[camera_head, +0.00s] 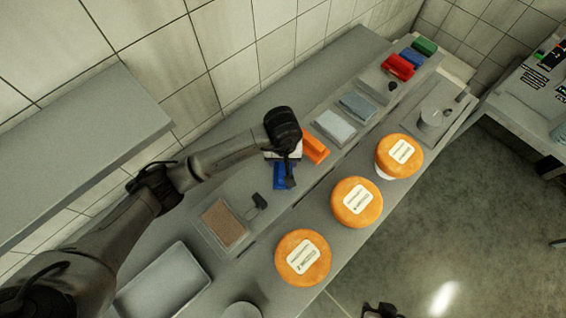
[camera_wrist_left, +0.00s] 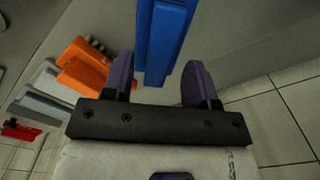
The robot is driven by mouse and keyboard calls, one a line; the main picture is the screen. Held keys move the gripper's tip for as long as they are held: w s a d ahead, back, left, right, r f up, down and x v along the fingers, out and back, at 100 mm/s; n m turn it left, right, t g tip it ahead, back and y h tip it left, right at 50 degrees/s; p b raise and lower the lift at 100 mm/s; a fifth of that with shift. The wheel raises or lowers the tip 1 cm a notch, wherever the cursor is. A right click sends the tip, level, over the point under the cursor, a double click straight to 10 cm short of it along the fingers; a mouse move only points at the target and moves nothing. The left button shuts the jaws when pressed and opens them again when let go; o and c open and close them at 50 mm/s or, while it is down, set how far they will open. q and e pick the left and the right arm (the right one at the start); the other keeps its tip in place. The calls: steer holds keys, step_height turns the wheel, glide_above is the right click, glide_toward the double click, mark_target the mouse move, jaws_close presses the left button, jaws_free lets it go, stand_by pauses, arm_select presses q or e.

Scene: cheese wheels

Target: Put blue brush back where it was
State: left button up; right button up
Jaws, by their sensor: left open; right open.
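A blue brush (camera_head: 281,177) lies on the grey counter, partly covered by my left gripper. My left gripper (camera_head: 290,183) is right at it, pointing down. In the left wrist view the blue brush (camera_wrist_left: 165,42) shows in line with the gap between the two open fingers (camera_wrist_left: 161,85); the fingers look apart from it. An orange brush (camera_head: 315,147) lies next to it, also in the left wrist view (camera_wrist_left: 82,65). A second blue item (camera_head: 412,58) lies at the far end between a red and a green one. My right gripper (camera_head: 380,309) is at the bottom edge, open and empty, over the floor.
Three orange cheese wheels (camera_head: 303,257) (camera_head: 356,202) (camera_head: 399,155) stand along the counter's front edge. A brown pad in a tray (camera_head: 222,224), grey-blue pads (camera_head: 335,127), a red brush (camera_head: 398,67) and a metal tray (camera_head: 163,284) share the counter. The tiled wall is close behind.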

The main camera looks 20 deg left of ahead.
mark_target(283, 164)
arm_select(q)
steer(key=shift+r, duration=2)
